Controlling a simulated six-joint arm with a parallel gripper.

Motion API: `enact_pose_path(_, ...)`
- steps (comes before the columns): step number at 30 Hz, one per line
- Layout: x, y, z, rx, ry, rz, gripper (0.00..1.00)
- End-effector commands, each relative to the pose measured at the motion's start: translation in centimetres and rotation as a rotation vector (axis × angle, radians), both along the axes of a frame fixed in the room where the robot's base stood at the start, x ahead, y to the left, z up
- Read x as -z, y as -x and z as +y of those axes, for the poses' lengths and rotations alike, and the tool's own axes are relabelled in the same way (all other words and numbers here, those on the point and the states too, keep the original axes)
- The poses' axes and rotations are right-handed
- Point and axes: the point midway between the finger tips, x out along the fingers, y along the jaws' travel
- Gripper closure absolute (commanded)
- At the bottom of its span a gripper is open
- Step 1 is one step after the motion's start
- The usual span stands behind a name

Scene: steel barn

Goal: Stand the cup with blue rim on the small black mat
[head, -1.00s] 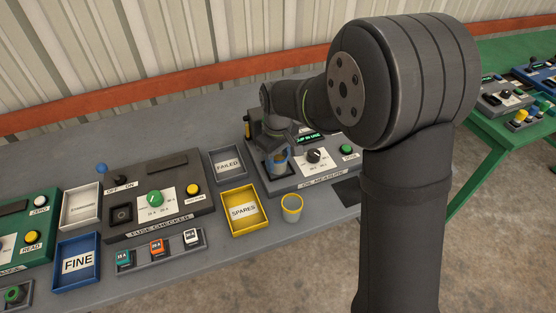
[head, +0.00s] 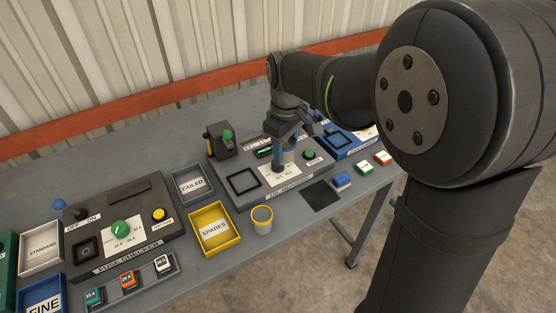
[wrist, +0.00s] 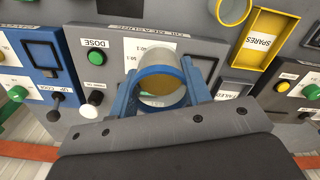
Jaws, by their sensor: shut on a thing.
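The cup with the blue rim (wrist: 183,97) is between the blue fingers of my gripper (wrist: 160,90) in the wrist view, with an amber colour inside. In the head view my gripper (head: 287,152) is shut on it above the grey measuring panel; the cup (head: 289,155) is partly hidden by a finger and looks upright. The small black mat (head: 320,196) lies bare on the bench, to the right of and nearer than the gripper, at the panel's front edge.
A yellow-rimmed cup (head: 262,220) stands left of the mat, beside the yellow SPARES tray (head: 236,242). A blue block (head: 342,181) sits close to the mat's right side. The panel (head: 225,190) has a dark square frame, and a green button (head: 310,155).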

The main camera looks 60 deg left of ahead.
Motion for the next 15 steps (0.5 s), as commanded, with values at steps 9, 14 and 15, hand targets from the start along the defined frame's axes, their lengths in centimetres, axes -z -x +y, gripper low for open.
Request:
enact_pose_path(9, 0.9, -7.1, -6.1, 0.157, 0.0, 0.001, 0.79)
enact_pose_path(14, 1.8, -10.8, -10.5, 0.262, 0.001, 0.002, 0.79)
enact_pose_path(15, 2.0, -11.4, -11.5, 0.284, 0.001, 0.002, 0.79)
